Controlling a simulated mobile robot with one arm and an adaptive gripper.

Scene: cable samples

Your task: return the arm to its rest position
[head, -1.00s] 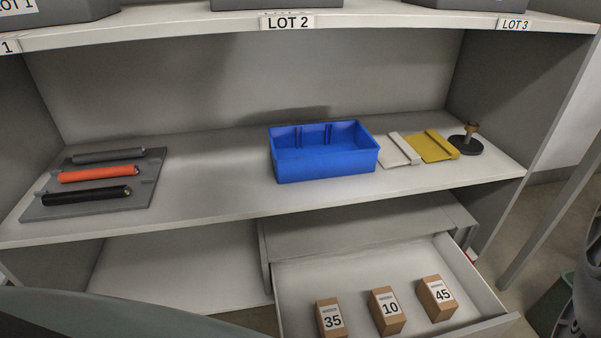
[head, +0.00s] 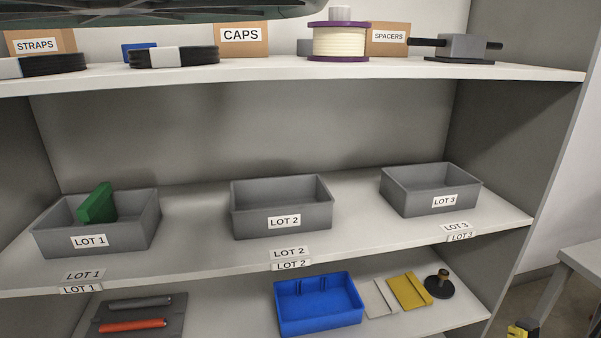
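A dark grey-green part, probably a link of my arm (head: 190,10), crosses the top edge of the head view, in front of the upper shelf. My gripper is not in view, so its opening and anything in it cannot be seen.
Grey bins LOT 1 (head: 134,222), LOT 2 (head: 282,207) and LOT 3 (head: 430,190) stand on the middle shelf (head: 195,240). A green block (head: 96,204) leans in LOT 1. Below are a blue bin (head: 318,305) and cable samples (head: 133,325). The upper shelf holds boxes and spools.

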